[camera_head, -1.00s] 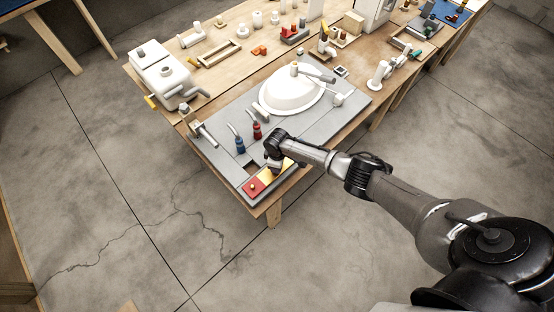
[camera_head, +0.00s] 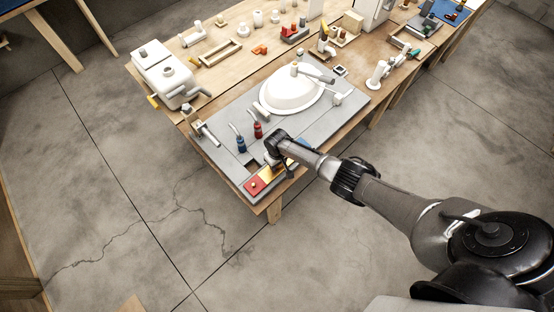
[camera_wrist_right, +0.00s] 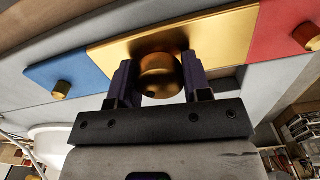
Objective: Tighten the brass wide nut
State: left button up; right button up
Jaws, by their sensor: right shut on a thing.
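The brass wide nut (camera_wrist_right: 160,78) is a round, gold-coloured piece in front of the yellow panel (camera_wrist_right: 225,35) in the right wrist view. My right gripper (camera_wrist_right: 159,84) has one dark finger on each side of the nut and is shut on it. In the head view, my right gripper (camera_head: 279,163) is over the near edge of the workbench and hides the nut. My left gripper is not in view.
A blue panel (camera_wrist_right: 70,72) and a red panel (camera_wrist_right: 285,30), each with a smaller brass knob, flank the yellow panel. Blue and red-handled tools (camera_head: 241,144) and a white basin (camera_head: 290,92) stand on the grey board.

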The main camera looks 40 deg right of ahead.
jog(key=o, duration=0.9)
jog(key=n, duration=0.3)
jog(key=shift+f+n+b, duration=0.1)
jog(key=shift+n+b, duration=0.2)
jog(key=shift+b, duration=0.05)
jog(key=shift+n, duration=1.3)
jog(key=shift+n+b, duration=0.35)
jog(key=shift+n, duration=0.45)
jog(key=n, duration=0.4)
jog(key=shift+b, duration=0.4)
jog(key=shift+r, duration=0.2)
